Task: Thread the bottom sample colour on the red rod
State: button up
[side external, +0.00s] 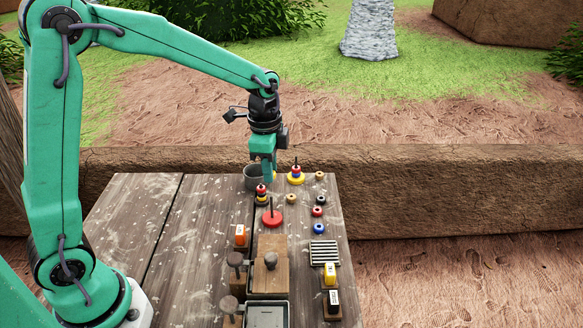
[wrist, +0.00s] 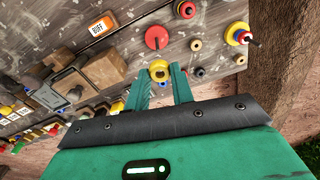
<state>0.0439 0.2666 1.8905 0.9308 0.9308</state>
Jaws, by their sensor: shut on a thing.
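The red rod's round red base (side external: 272,217) stands on the wooden table with a thin upright rod; it also shows in the wrist view (wrist: 156,37). My gripper (side external: 268,178) points down, just behind this base in the side view. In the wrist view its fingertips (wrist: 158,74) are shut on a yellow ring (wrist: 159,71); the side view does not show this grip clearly. Another stack with a yellow base (side external: 296,176) stands farther back. I cannot tell which stack is the sample.
Loose tan (side external: 291,198), red (side external: 317,211) and blue (side external: 318,228) rings lie on the right. A grey pot (side external: 250,183) stands behind the gripper. An orange block (side external: 240,236), a wooden block (side external: 268,276) and a ribbed tray (side external: 323,252) occupy the front. The table's left is clear.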

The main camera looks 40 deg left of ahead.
aim_at(271, 197)
jog(key=shift+f, duration=2.25)
jog(key=shift+f, duration=1.65)
dwell(1.7)
jog(key=o, duration=1.4)
jog(key=shift+c, duration=0.2)
jog(key=shift+r, duration=0.1)
jog(key=shift+r, duration=3.45)
